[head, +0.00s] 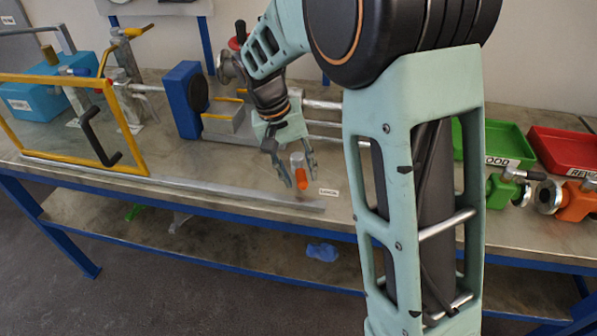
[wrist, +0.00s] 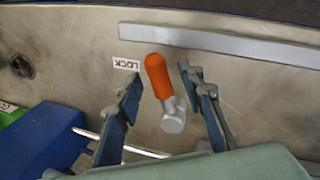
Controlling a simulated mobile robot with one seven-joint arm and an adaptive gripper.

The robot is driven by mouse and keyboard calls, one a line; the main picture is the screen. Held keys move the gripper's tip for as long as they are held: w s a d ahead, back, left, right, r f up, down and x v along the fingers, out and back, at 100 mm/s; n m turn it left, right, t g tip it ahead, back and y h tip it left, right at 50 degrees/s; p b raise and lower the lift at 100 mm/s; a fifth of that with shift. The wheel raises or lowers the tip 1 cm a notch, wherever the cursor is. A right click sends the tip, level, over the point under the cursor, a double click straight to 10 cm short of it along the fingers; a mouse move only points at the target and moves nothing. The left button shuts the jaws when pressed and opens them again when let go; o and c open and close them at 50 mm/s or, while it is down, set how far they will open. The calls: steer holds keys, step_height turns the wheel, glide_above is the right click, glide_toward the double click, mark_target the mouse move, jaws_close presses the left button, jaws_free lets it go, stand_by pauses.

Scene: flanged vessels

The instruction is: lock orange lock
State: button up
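The orange lock has an orange handle and a grey cylindrical head. It stands on the metal bench next to a label reading LOCK, in the head view (head: 302,174) and in the wrist view (wrist: 157,72). My gripper (head: 299,182) is open above the bench, with one finger on each side of the lock. In the wrist view my gripper (wrist: 160,77) shows gaps between both fingers and the orange handle, so I see no contact. The LOCK label (wrist: 126,63) lies beside the left finger in that view.
A grey metal strip (head: 180,183) runs along the bench front. A yellow frame with a black handle (head: 98,140) stands at left. A blue vise-like fixture (head: 183,98) is behind my gripper. Green (head: 505,143) and red trays and green and orange flanged parts (head: 575,201) are at right.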

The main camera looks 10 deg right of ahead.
steer(key=v, duration=1.2)
